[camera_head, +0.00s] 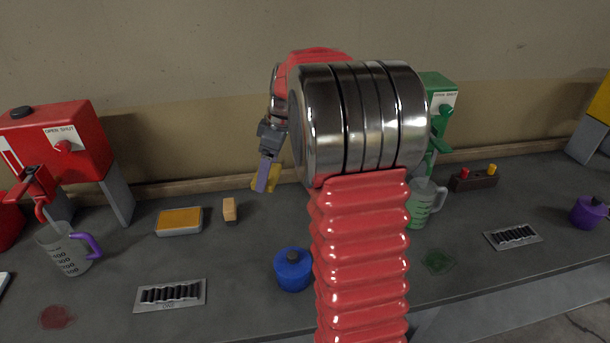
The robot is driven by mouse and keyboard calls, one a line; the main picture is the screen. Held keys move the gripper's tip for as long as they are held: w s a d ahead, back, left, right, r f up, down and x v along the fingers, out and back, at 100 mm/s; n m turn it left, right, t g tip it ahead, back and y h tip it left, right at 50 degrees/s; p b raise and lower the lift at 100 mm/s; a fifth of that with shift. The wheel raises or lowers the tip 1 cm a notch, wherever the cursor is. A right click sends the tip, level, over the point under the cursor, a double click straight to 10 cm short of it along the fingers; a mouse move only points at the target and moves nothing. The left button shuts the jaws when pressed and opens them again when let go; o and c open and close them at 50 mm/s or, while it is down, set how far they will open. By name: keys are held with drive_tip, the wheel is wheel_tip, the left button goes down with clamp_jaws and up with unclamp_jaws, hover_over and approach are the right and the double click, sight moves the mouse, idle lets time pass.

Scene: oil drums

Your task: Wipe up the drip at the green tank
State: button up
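The green tank (438,88) stands at the back right, partly hidden behind my arm. It has an open/shut label and a green spout. A green drip (437,261) lies flat on the bench in front of the jug. My gripper (266,178) hangs near the back wall, left of my arm and above the bench. Its purple and yellow finger parts overlap, so I cannot tell whether it is open or holds something. A tan block, perhaps a sponge (230,209), lies on the bench to its lower left.
A tray with an orange pad (179,221) lies left of the block. A blue lidded pot (293,271) stands close to my arm. Vented plates (170,294) (512,236) lie on the bench. The red tank (62,140), a purple-handled jug (65,252) and a red drip (57,317) are left.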

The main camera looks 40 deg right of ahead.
drive_tip(key=w+a+r+m, duration=0.1)
drive_tip(key=w+a, duration=0.2)
drive_tip(key=a, duration=0.4)
drive_tip(key=w+a+r+m, duration=0.2)
drive_tip(key=w+a, duration=0.1)
drive_tip(key=a, duration=0.4)
drive_tip(key=w+a+r+m+h, duration=0.1)
drive_tip(key=w+a+r, duration=0.1)
drive_tip(key=a, duration=0.5)
drive_tip(key=shift+w+a+m+t, duration=0.3)
drive_tip(key=shift+w+a+t, duration=0.1)
drive_tip(key=shift+w, duration=0.1)
drive_tip(key=shift+r, duration=0.1)
drive_tip(key=shift+a, duration=0.7)
